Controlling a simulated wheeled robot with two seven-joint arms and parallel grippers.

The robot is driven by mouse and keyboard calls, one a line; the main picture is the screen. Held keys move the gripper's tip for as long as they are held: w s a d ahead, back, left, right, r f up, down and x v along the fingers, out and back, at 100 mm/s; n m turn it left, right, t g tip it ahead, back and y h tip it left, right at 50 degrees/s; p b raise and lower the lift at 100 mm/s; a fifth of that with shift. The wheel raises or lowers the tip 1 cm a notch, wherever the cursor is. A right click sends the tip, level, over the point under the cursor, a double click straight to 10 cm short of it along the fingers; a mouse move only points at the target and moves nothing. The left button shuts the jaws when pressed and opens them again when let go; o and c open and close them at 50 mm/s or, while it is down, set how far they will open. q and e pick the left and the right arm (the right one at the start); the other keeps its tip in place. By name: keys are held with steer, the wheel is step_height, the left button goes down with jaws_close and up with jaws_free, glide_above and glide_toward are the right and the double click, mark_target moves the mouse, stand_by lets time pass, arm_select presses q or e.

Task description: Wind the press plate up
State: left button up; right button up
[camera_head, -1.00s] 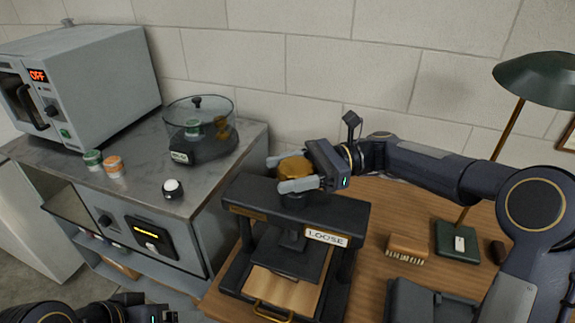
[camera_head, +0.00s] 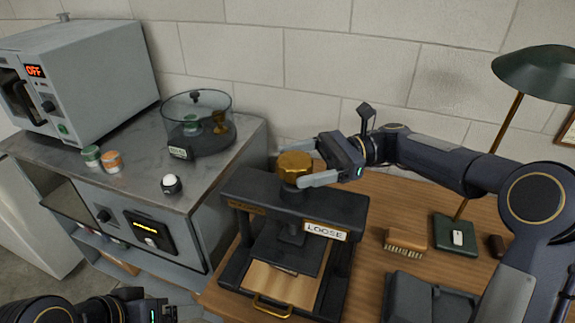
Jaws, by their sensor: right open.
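The black press (camera_head: 345,208) stands on the wooden table, with a label reading LOOSE (camera_head: 325,231) on its crossbeam. A brass knob (camera_head: 295,163) sits on top of its screw. The dark press plate (camera_head: 286,252) hangs under the beam, above a wooden board (camera_head: 278,284) with a brass handle at its front. I cannot tell the exact gap under the plate. My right gripper (camera_head: 298,165) is open, its pale fingers at either side of the knob, the near one in front of it. My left gripper (camera_head: 165,310) is low at the bottom left, its fingers mostly unclear.
A brush (camera_head: 406,242), a green lamp (camera_head: 457,235) and a dark grey case (camera_head: 425,300) lie right of the press. The grey cabinet (camera_head: 215,190) at left bears a domed glass device (camera_head: 200,125), small jars (camera_head: 111,161) and an oven marked OFF (camera_head: 90,75).

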steer(key=v, duration=0.4)
steer(key=shift+w+d, duration=0.1)
steer(key=shift+d, duration=0.15)
